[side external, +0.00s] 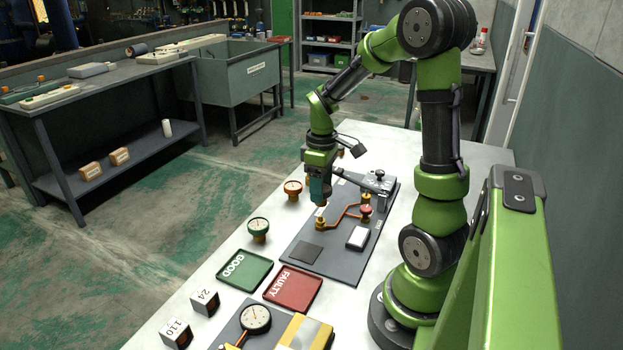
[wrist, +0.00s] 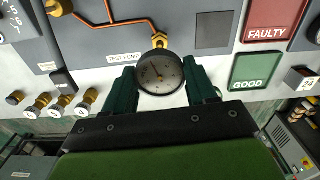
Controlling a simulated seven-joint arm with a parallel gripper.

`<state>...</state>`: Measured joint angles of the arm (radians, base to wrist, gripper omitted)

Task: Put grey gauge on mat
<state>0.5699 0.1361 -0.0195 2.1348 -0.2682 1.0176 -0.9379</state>
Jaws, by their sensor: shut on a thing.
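The grey gauge (wrist: 160,73) has a dark round rim and a pale dial. In the wrist view it sits between the two fingers of my gripper (wrist: 161,82), which is shut on it. The gauge is at the brass fitting (wrist: 160,41) on the end of the orange pipe, by the TEST PUMP label; I cannot tell whether it is seated there or just clear of it. In the side view my gripper (side external: 320,204) points down over that fitting and mostly hides the gauge. A dark square mat (side external: 305,252) lies bare on the grey board, also in the wrist view (wrist: 213,30).
The green GOOD tray (side external: 244,269) and red FAULTY tray (side external: 293,288) are empty beside the board. An orange gauge (side external: 293,188) and a green gauge (side external: 258,228) stand on the table.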

